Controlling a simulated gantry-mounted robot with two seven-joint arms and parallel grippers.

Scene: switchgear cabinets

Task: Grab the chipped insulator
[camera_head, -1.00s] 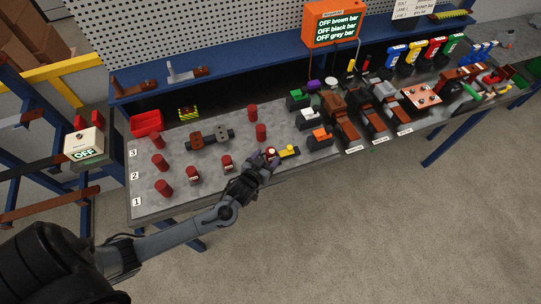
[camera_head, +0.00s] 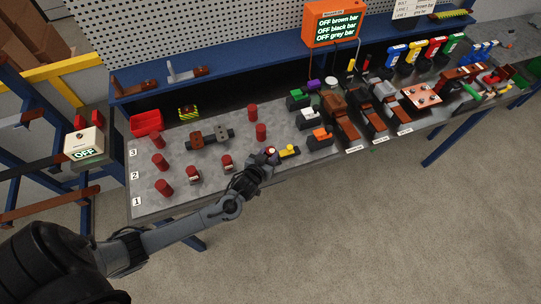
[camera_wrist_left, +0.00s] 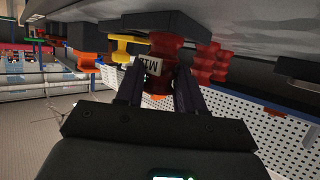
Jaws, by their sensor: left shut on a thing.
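My left gripper (camera_head: 265,163) reaches the right part of the grey bench top. In the left wrist view its fingers (camera_wrist_left: 160,90) are shut on a dark red ribbed insulator (camera_wrist_left: 163,50) with a white label. That insulator also shows at the fingertips in the head view (camera_head: 271,152). I cannot make out a chip on it. Several other red insulators stand on the bench, such as one at the front left (camera_head: 163,188) and two labelled ones (camera_head: 193,175), (camera_head: 227,162). My right gripper is not in view.
A yellow part on a dark base (camera_head: 288,151) lies right beside the held insulator. A brown and grey part (camera_head: 210,137) lies mid-bench. A red bin (camera_head: 146,122) stands at the back left. Breakers with coloured handles (camera_head: 318,138) are close on the right.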

